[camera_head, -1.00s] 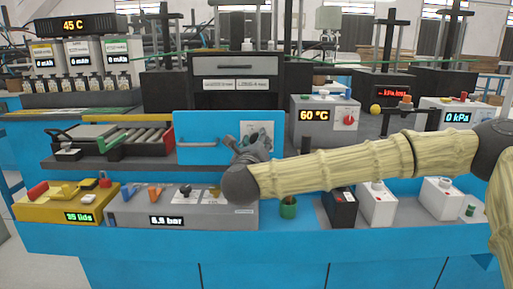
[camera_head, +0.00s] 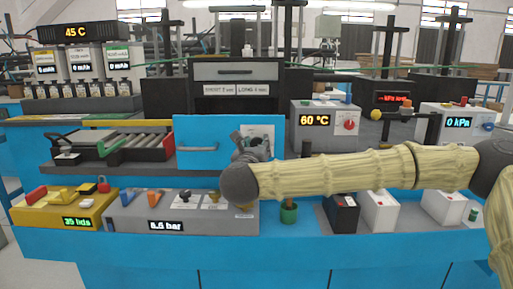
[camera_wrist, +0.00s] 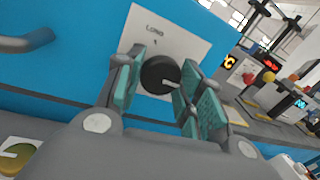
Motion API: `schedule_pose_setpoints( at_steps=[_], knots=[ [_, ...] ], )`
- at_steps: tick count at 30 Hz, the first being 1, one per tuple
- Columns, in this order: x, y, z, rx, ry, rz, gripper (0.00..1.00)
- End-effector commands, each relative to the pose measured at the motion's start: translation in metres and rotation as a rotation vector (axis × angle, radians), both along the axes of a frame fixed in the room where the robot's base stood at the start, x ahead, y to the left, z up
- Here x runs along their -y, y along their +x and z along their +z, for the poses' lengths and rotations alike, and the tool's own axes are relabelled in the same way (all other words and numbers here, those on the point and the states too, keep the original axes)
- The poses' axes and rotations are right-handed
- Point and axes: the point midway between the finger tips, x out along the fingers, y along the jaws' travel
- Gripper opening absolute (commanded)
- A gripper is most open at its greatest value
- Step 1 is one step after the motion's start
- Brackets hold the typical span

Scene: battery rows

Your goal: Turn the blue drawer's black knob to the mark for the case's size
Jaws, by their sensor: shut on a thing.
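The blue drawer (camera_head: 202,128) has a bar handle at left and a white label plate (camera_wrist: 179,28) at right. The black knob (camera_wrist: 159,74) sits on that plate in the wrist view, with a white pointer line towards the right and slightly down. A mark with the word "LONG" stands above the knob; other marks are hidden by my fingers. My gripper (camera_wrist: 157,82) is shut on the knob, teal pads on either side of it. In the head view my gripper (camera_head: 250,145) covers the knob and part of the plate.
Above the drawer is a grey rack with "SHORT" and "LONG" labels (camera_head: 237,90). A 60 °C box (camera_head: 322,130) stands to its right.

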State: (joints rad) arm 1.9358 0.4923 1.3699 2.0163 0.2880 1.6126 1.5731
Motion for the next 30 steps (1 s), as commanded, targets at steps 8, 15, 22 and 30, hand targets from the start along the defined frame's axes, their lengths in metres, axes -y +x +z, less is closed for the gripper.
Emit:
schedule_pose_setpoints(
  at_steps=[8,15,22,30],
  knots=[
    [0.0,0.0,-0.003,-0.004,-0.002,-0.001,0.6],
    [0.0,0.0,-0.001,-0.002,-0.002,0.0,0.6],
    [-0.003,-0.013,-0.001,-0.002,-0.002,0.003,0.6],
    [-0.009,-0.059,-0.001,0.0,-0.003,0.004,0.6]
  ],
)
